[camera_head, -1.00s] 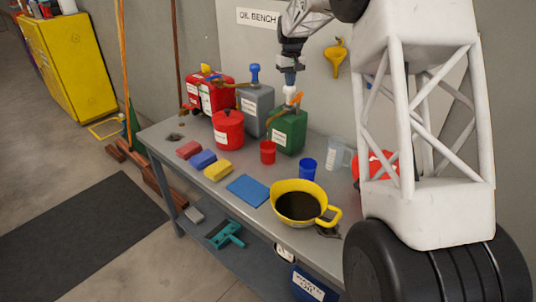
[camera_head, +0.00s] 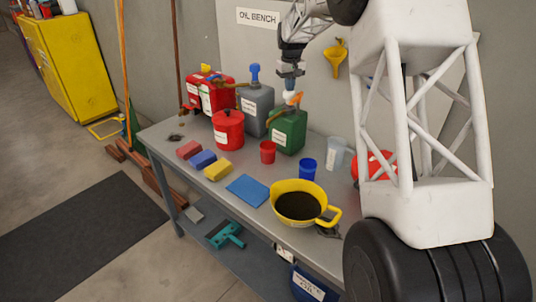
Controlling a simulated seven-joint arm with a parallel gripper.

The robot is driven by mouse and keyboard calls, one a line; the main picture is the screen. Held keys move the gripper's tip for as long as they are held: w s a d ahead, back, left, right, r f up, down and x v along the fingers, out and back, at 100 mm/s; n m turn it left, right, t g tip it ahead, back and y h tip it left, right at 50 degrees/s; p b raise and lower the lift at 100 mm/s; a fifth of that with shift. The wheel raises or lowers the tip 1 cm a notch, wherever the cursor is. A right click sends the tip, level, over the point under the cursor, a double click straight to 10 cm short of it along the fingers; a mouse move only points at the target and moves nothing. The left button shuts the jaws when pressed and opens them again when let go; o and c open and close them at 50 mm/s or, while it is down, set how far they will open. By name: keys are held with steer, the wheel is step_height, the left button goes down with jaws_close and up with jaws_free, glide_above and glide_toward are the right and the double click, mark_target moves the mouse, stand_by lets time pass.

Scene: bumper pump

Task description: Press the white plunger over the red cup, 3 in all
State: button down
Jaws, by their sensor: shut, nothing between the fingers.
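The white plunger (camera_head: 289,95) stands on top of the green can (camera_head: 288,131), with an orange part beside it. A brown spout runs from the can's top toward the left, over the red cup (camera_head: 267,152). The red cup stands upright on the bench at the can's front left; its contents are too small to make out. My gripper (camera_head: 289,84) is shut and empty, pointing down right above the plunger. Its fingertips look to be at the plunger's top, but contact is hard to tell.
A grey can (camera_head: 256,108) with a blue-topped pump and a red can (camera_head: 214,96) stand left. A red lidded pot (camera_head: 228,128), blue cup (camera_head: 308,169), clear jug (camera_head: 336,152) and yellow jug (camera_head: 298,204) of dark liquid are nearby. A yellow funnel (camera_head: 335,62) hangs behind.

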steer(key=shift+r, duration=2.6)
steer(key=shift+f, duration=2.5)
steer(key=shift+r, duration=2.5)
